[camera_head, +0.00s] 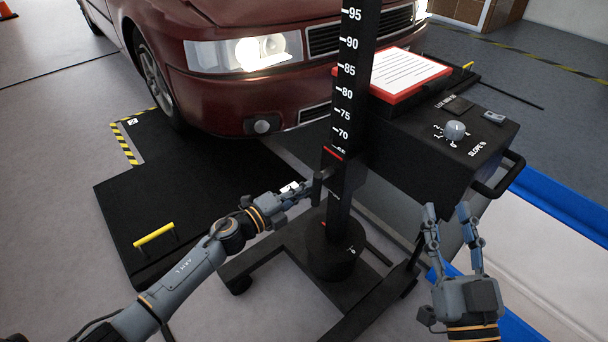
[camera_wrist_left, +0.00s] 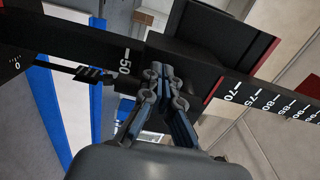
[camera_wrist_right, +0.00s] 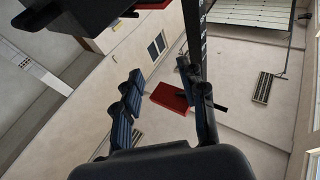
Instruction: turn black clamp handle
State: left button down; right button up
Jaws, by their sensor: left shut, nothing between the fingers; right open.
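The black clamp handle (camera_head: 317,188) is a small dark bar at the left side of the black scale post (camera_head: 345,110), just below the red line near mark 65. My left gripper (camera_head: 302,188) is shut and empty, with its fingertips close to the handle; I cannot tell if they touch. In the left wrist view my left gripper's closed fingers (camera_wrist_left: 163,78) lie in front of the post (camera_wrist_left: 230,85) and hide part of the clamp area. My right gripper (camera_head: 447,210) is open and empty, right of the post; its spread fingers show in the right wrist view (camera_wrist_right: 160,85).
A black box (camera_head: 430,150) with a grey knob (camera_head: 455,130) and a side handle sits right of the post, with a red-framed sheet (camera_head: 400,72) on top. A red car (camera_head: 230,95) stands behind. The wheeled base (camera_head: 290,262) spreads below.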

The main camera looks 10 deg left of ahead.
pick_arm(q)
jog(key=p+v, duration=0.1)
jog(key=v, duration=0.7)
jog(key=shift+w+a+r, duration=0.3)
jog(key=shift+a, duration=0.1)
pick_arm(e)
notch_tip(320, 180, down, 6)
jog(key=g+h, duration=0.1)
jog(key=g, duration=0.2)
jog(key=shift+w+d+g, duration=0.3)
jog(key=shift+d+g, duration=0.1)
jog(key=shift+f, duration=0.1)
